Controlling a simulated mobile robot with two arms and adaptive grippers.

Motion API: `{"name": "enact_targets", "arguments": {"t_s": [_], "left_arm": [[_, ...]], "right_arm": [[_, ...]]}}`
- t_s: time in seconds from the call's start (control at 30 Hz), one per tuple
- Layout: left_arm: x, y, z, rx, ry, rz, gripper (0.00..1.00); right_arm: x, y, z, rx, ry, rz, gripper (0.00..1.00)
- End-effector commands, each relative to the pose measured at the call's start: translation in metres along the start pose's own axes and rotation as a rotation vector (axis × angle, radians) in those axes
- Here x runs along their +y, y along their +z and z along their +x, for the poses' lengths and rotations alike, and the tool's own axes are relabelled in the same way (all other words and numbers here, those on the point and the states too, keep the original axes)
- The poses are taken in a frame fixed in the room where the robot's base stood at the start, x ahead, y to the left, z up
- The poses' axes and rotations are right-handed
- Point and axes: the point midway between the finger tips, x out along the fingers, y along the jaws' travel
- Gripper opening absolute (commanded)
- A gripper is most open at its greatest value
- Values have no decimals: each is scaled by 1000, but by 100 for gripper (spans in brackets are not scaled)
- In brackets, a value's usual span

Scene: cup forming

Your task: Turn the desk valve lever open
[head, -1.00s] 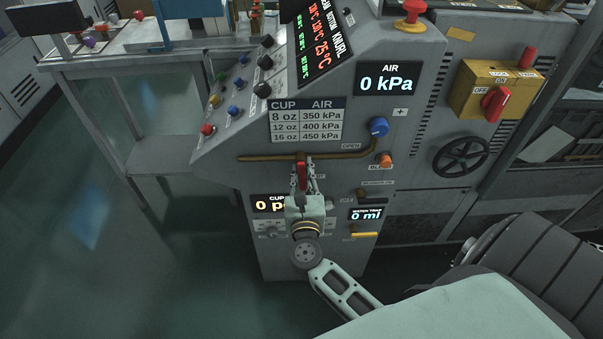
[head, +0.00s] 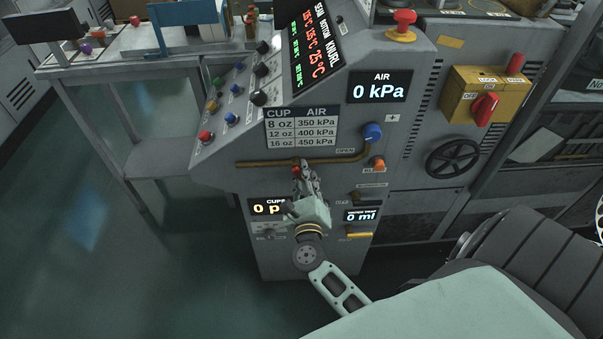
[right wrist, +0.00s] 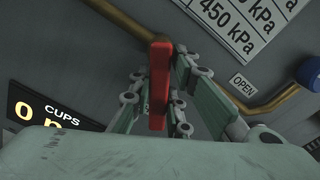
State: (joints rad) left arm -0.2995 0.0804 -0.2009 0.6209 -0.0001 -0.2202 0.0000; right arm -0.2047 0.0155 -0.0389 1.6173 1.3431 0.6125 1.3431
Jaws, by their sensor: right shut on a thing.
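The red valve lever (head: 296,171) is at the brass pipe (head: 262,163) on the grey machine's front. Only a small red part shows in the head view. In the right wrist view the lever (right wrist: 159,75) is a long red bar between my finger pads. My right gripper (head: 303,180) is shut on the lever, with its body below and a little right of it. The "OPEN" label (right wrist: 243,85) is to the right of the lever. The lever's pivot is not clear. My left gripper is not in view.
A blue knob (head: 372,132) and an orange knob (head: 378,164) are to the right of the lever. The AIR display (head: 378,88) reads 0 kPa. A black handwheel (head: 453,158) and yellow switch box (head: 484,97) are farther right. Open floor lies at left.

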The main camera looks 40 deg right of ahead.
Motion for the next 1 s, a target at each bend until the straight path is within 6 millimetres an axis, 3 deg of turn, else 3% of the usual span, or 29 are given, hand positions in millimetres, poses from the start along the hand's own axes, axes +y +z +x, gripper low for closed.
{"name": "enact_targets", "arguments": {"t_s": [1.0], "left_arm": [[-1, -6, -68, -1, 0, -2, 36]], "right_arm": [[-18, 10, -4, 0, 20, -911, 0]]}}
